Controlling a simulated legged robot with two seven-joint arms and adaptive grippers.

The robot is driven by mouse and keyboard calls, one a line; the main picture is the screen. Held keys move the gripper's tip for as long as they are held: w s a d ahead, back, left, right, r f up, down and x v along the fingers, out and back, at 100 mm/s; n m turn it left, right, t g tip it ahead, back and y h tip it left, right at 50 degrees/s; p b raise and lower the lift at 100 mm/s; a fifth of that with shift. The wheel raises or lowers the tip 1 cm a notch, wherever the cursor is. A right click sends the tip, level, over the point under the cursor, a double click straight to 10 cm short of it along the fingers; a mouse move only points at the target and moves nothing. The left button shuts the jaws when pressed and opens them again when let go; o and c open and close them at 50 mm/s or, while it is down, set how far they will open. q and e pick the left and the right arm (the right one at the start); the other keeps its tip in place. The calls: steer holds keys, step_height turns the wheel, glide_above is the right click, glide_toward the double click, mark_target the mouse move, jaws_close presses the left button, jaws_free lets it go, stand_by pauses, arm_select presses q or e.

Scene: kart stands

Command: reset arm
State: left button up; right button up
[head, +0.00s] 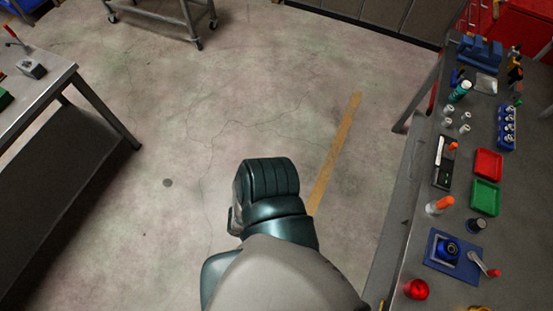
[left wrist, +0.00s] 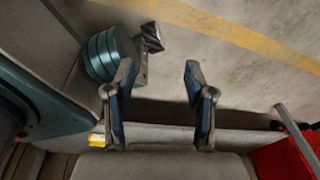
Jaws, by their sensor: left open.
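My left gripper (left wrist: 160,76) shows in the left wrist view. Its two dark fingers are spread apart with nothing held between them. Grey floor and a dark strip show behind the gap. In the head view, a dark green, ribbed part of my own arm rises from the bottom centre above the floor, and no gripper can be made out on it. A similar ribbed part of mine shows at the upper left of the left wrist view. I cannot make out my right gripper in either view.
A workbench (head: 408,250) at the right holds a red tray (head: 488,163), a green tray (head: 485,197), a blue plate (head: 440,262) and several small parts. Another table (head: 60,85) stands at the left and a wheeled cart (head: 165,20) at the back. The floor (head: 190,110) between them is clear.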

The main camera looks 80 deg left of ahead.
arm_select(q)
steer(key=s, duration=0.1)
steer(key=s+n, duration=0.1)
steer(key=s+d+f+n+g, duration=0.1)
steer(key=s, duration=0.1)
steer(key=shift+s, duration=0.1)
stand_by(1.1)
